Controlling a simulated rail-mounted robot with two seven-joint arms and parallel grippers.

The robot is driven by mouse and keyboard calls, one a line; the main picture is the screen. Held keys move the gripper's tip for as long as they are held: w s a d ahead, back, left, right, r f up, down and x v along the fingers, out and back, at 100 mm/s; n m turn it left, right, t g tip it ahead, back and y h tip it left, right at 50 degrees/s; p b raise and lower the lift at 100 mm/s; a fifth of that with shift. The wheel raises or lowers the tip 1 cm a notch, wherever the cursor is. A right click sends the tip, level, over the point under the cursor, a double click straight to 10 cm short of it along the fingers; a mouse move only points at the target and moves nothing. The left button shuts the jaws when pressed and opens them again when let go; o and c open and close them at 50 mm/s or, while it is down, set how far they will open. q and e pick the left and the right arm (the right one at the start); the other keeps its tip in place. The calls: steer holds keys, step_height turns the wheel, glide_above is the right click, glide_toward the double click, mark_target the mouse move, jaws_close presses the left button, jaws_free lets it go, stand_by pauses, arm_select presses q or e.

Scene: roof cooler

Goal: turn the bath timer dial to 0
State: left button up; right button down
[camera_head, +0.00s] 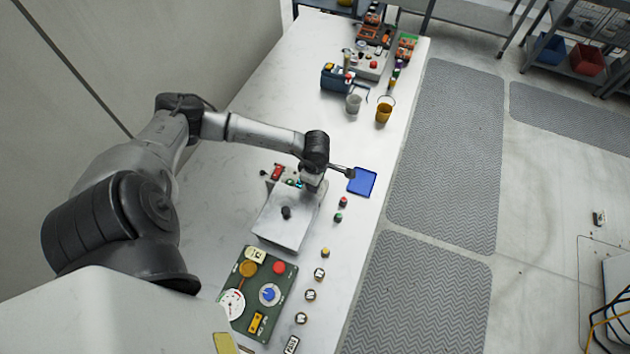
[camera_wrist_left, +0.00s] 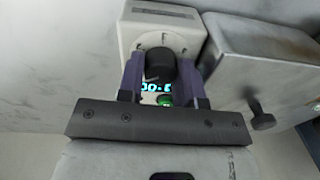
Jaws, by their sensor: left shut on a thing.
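The bath timer is a pale box (camera_wrist_left: 140,22) in the left wrist view, with a black dial (camera_wrist_left: 160,62) on its face and tick marks around it. A display with cyan digits (camera_wrist_left: 155,86) and a green button (camera_wrist_left: 165,100) sit below the dial. The digits are partly hidden, so the full reading cannot be told. My left gripper (camera_wrist_left: 161,76) has its two purple fingers on either side of the dial and is shut on it. In the head view my left gripper (camera_head: 312,180) hangs over the timer and hides much of it. My right gripper is not in view.
A grey metal bath lid (camera_head: 275,227) with a black knob adjoins the timer. A green control panel (camera_head: 245,310) lies nearer, a blue tray (camera_head: 362,182) to the right. Several small buttons line the table's right side. Cups (camera_head: 384,112) and tools stand farther back.

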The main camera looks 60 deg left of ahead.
arm_select(q)
steer(key=n, duration=0.2)
steer(key=shift+n, duration=0.4)
steer(key=n, duration=0.3)
steer(key=shift+n+p, duration=0.3)
steer(key=n, duration=0.3)
steer(key=shift+r+p, duration=0.1)
steer(key=shift+p, duration=0.3)
steer(key=shift+s+n+p, duration=0.1)
steer(key=shift+n+p, duration=0.25)
steer(key=shift+n, duration=0.95)
steer(key=shift+t, duration=0.3)
steer(key=o, duration=0.9)
steer(key=shift+o, duration=0.2)
